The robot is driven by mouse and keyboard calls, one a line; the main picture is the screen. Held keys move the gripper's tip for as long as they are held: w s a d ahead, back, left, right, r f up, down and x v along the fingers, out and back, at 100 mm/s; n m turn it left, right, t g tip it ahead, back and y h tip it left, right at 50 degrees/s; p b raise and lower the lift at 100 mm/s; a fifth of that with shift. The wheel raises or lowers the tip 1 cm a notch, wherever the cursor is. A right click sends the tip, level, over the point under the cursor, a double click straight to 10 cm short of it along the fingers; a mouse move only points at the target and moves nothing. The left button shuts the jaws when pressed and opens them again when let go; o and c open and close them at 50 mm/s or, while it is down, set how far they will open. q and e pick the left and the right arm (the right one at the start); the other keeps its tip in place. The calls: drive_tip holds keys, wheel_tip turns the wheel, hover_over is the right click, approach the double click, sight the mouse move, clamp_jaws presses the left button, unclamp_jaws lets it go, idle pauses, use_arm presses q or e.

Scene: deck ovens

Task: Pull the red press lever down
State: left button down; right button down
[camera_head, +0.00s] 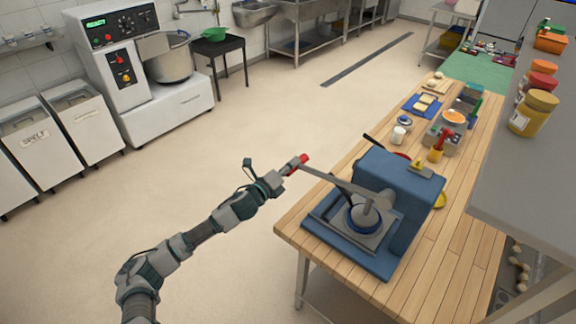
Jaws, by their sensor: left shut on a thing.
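A blue press (401,181) stands near the front left end of the wooden table. Its grey metal lever (335,182) reaches left from the press, past the table edge, and slopes up slightly to a red end (304,158). My left gripper (293,166) is at that red end and is shut on the lever, hiding part of the handle. Below the lever's inner end is a round plate (363,219) on the press base. My right gripper does not show.
The wooden table (453,241) also holds a white cup (398,135), a blue board (421,106) and several containers farther back. A grey shelf (525,187) with jars overhangs the right side.

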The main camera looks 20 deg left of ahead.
use_arm(q)
drive_tip(key=shift+s+d+f, duration=0.2)
drive_tip(key=shift+d+f, duration=0.3)
drive_tip(key=shift+f, duration=0.25)
drive_tip(key=c, duration=0.8)
unclamp_jaws()
drive_tip(key=shift+c, duration=0.2)
drive_tip(key=shift+w+d, duration=0.1)
drive_tip(key=v, duration=1.2)
drive_tip(key=shift+r, duration=0.35)
drive_tip(key=shift+w, duration=0.1)
